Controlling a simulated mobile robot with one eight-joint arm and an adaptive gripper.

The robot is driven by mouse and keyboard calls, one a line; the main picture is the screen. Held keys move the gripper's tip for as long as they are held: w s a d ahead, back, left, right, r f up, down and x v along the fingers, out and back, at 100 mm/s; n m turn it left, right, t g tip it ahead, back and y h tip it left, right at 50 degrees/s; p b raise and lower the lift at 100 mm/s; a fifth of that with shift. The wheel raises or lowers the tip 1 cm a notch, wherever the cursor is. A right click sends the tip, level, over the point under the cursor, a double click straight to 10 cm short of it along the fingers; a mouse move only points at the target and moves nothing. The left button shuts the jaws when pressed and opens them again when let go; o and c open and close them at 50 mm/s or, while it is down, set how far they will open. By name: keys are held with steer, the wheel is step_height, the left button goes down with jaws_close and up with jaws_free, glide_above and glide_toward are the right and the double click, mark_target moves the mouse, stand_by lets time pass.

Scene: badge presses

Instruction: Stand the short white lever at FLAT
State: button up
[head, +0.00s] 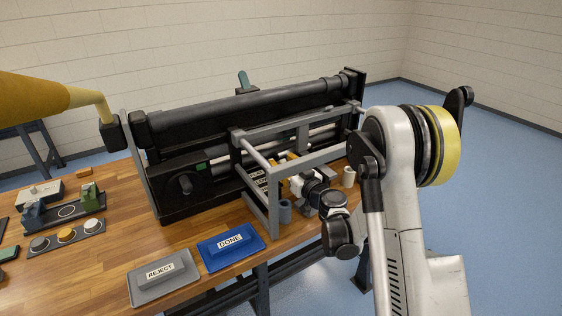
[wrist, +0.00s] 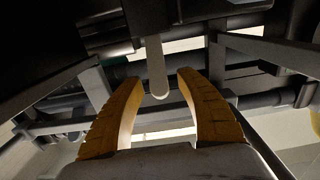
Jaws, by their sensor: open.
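A short white lever (wrist: 157,68) with a rounded end shows in the wrist view, hanging down in the picture between my fingertips. My gripper (wrist: 160,79) is open, with one yellow finger on each side of the lever; a gap shows on both sides of its end. In the head view my gripper (head: 284,160) reaches inside the grey frame at the front of the black press (head: 180,187). The lever cannot be made out there. White labels (head: 259,182) lie beside the gripper, partly hidden and too small to read, so I cannot tell which mark the lever stands at.
Grey frame bars (head: 274,207) surround my wrist closely. A blue DONE tray (head: 231,262) and a grey REJECT tray (head: 136,290) lie in front on the wooden table (head: 108,240). Button and fixture blocks stand at the left.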

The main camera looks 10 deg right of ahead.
steer(key=shift+w+a, duration=0.15)
steer(key=shift+w, duration=0.25)
jaws_close()
stand_by(1.1)
jaws_free()
steer(key=v, duration=0.7)
steer(key=shift+s, duration=0.25)
steer(key=shift+r, duration=0.1)
